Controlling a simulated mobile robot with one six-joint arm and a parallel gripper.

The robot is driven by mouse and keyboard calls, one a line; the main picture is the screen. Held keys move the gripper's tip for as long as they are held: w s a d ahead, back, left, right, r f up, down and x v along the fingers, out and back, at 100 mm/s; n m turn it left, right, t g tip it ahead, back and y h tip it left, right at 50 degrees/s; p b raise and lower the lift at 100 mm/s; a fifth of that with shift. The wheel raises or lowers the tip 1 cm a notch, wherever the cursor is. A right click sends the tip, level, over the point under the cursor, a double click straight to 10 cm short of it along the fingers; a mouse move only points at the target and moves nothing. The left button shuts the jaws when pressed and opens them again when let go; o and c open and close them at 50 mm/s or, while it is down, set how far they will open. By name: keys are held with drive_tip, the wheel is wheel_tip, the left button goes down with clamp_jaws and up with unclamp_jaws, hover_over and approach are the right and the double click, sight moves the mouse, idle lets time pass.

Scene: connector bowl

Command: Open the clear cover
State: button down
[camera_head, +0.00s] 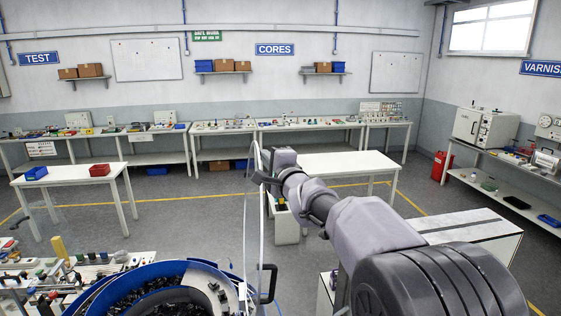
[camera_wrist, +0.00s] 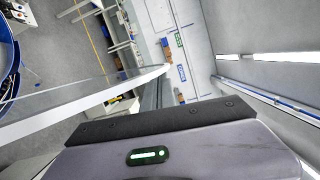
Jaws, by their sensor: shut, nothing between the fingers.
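The clear cover (camera_head: 253,225) stands upright, seen nearly edge-on, at the right side of the blue bowl (camera_head: 110,290). A black handle (camera_head: 268,284) shows low on its right face. The bowl holds many small black parts and its top looks uncovered. My gripper (camera_head: 262,178) is shut and empty, beside the upper part of the cover; I cannot tell whether it touches. In the wrist view, a pale clear panel edge (camera_wrist: 95,95) crosses at the left, with the blue bowl's rim (camera_wrist: 9,50) beyond. The fingertips do not show clearly there.
A bench with connectors and small parts (camera_head: 50,275) lies left of the bowl. A white table (camera_head: 75,174) with blue and red bins stands farther left. Another white table (camera_head: 345,163) stands behind my arm. Open grey floor (camera_head: 190,210) lies between them.

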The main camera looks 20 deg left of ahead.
drive_tip(key=s+a+b, duration=0.2)
drive_tip(key=s+a, duration=0.1)
drive_tip(key=a, duration=0.4)
drive_tip(key=shift+s+a+r+b, duration=0.2)
drive_tip(key=shift+s+r+b, duration=0.1)
drive_tip(key=shift+s+b, duration=0.1)
